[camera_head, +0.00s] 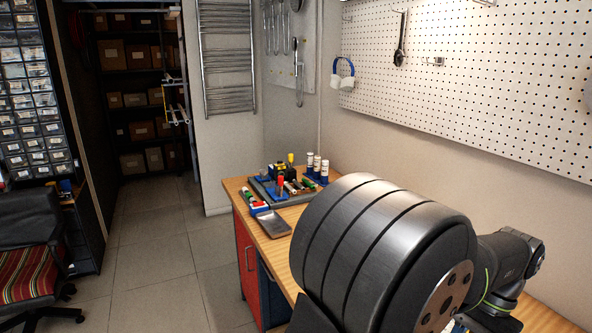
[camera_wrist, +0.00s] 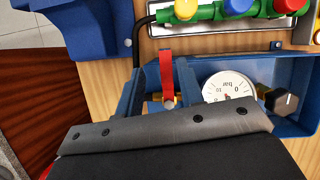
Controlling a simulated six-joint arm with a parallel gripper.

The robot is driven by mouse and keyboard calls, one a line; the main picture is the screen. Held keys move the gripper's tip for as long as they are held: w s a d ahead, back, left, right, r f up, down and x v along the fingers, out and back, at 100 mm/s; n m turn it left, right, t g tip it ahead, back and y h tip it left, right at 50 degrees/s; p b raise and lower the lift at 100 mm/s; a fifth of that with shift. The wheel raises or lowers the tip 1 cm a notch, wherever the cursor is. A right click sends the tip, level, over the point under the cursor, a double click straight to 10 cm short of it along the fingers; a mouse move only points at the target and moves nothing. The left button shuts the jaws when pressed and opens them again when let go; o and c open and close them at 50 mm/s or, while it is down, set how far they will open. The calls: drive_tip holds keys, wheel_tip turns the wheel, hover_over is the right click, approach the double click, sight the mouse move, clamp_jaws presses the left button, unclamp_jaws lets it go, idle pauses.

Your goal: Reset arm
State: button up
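My gripper (camera_wrist: 158,70) shows in the wrist view as a dark body with a grey screwed plate and two blue fingers. The fingers stand apart with a gap between them, so it is open. A red lever (camera_wrist: 166,72) on a brass fitting shows in the gap, with space on both sides; I see no finger touching it. A white pressure gauge (camera_wrist: 229,90) lies to the right of the fingers, partly hidden by the plate. In the head view, my large dark arm links fill the right foreground, and the gripper cannot be made out.
A blue tray (camera_wrist: 290,68) holds the gauge and a black knob (camera_wrist: 281,101). A green manifold (camera_wrist: 210,12) with coloured knobs is above. In the head view, the wooden bench (camera_head: 240,190) carries several fittings, and a chair (camera_head: 30,250) stands at left. The floor between is clear.

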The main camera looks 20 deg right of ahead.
drive_tip(key=shift+s+n, duration=0.1)
drive_tip(key=shift+n, duration=0.3)
